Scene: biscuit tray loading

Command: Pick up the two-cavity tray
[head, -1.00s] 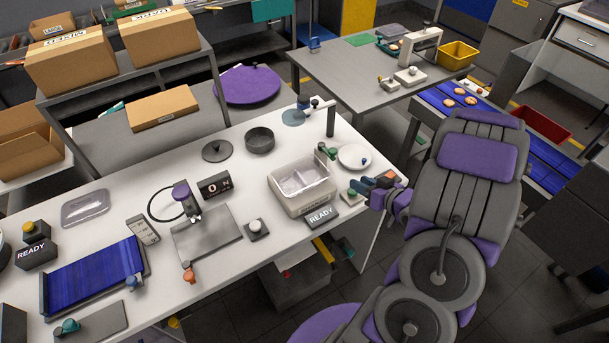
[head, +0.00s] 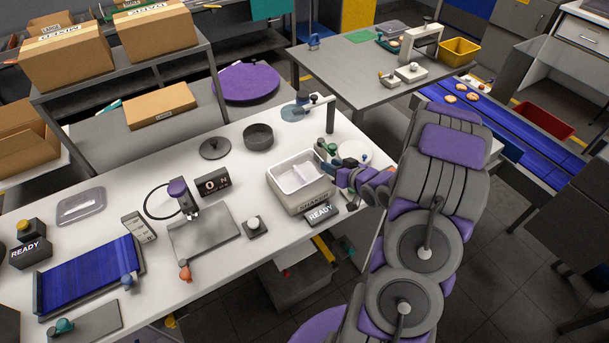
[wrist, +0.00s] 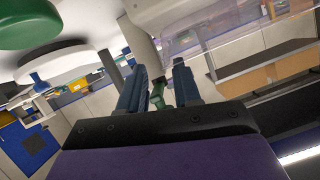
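The white tray (head: 291,180) with two cavities sits in the top of a pale box-shaped holder (head: 299,202), right of centre on the white table. Both cavities look empty. My gripper (head: 335,178) is at the right side of this holder, close to its edge; I cannot tell whether it touches. In the wrist view its two blue-grey fingers (wrist: 158,78) are apart with nothing held between them. A green part (wrist: 157,96) shows beyond the gap. A clear panel (wrist: 228,35) and a pale rounded body (wrist: 165,12) are close above and right.
A green-knobbed post (head: 330,149) and a white round plate (head: 354,152) are beside my gripper. A dark bowl (head: 258,137) and its lid (head: 215,148) lie behind left. The scale plate (head: 205,233) is left.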

